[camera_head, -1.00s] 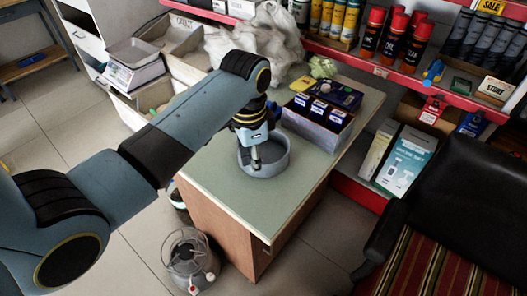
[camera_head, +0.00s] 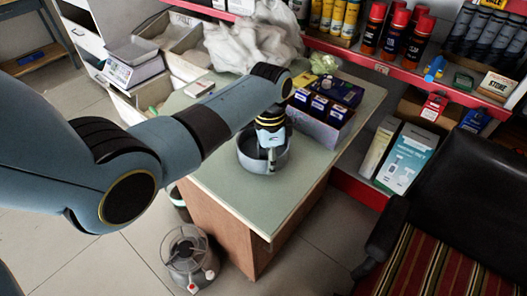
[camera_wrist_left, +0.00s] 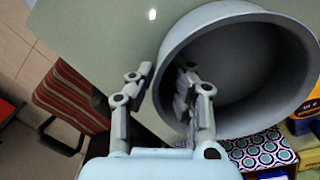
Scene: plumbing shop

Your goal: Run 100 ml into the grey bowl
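The grey bowl (camera_head: 250,163) stands on the pale green counter top (camera_head: 232,194), left of a box of packets. My left gripper (camera_head: 271,163) points down at it from above. In the left wrist view the bowl (camera_wrist_left: 262,70) is large at the right and its inside looks empty, though deep shadow covers part of it. There the left gripper (camera_wrist_left: 165,72) is open, with one finger outside the bowl and the other inside, so the wall lies between them. I cannot tell whether either finger touches it. My right gripper is out of view.
A box of dark blue packets (camera_head: 325,109) stands close right of the bowl. A white plastic bag (camera_head: 255,45) lies behind. A small white-topped item (camera_head: 199,88) lies at the counter's back left. The counter's front is clear. A dark chair (camera_head: 460,190) stands right.

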